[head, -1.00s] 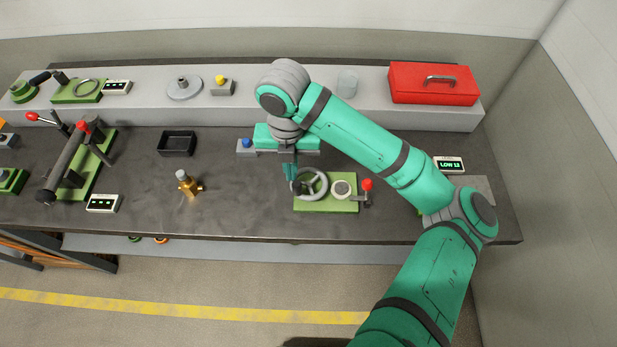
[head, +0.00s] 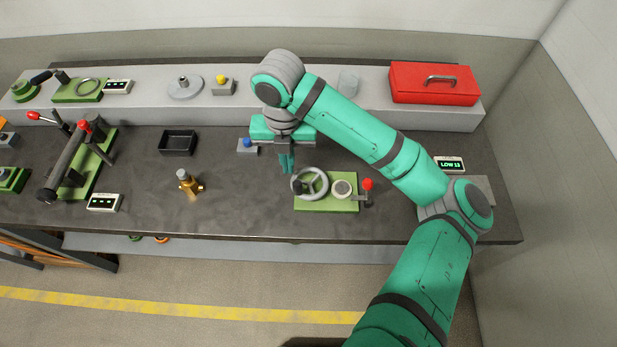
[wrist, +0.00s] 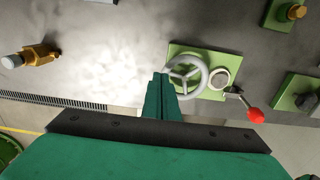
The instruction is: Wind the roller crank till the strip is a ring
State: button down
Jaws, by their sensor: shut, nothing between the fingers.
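A green plate with a black-handled crank (head: 38,78) and a pale ring-shaped piece (head: 88,86) stands on the raised shelf at the far left. I cannot tell for certain that this is the roller and strip. My gripper (head: 287,170) is shut and empty above the bench, far to the right of that plate. It is just left of a grey handwheel (head: 310,183) on a green base (head: 325,206), apart from it in the head view. The wrist view shows the shut fingertips (wrist: 160,76) beside the handwheel (wrist: 187,76).
The handwheel's base also carries a white dial (head: 342,188) and a red-knobbed lever (head: 367,185). A brass valve (head: 189,184), black tray (head: 177,143) and red-handled green fixture (head: 75,165) stand leftward. A red toolbox (head: 433,83) sits on the right shelf. Bench between valve and handwheel is clear.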

notch_tip(320, 180, up, 6)
jog(key=shift+r, duration=0.25)
dwell(0.5)
jog(key=shift+w, duration=0.1)
dwell(0.6)
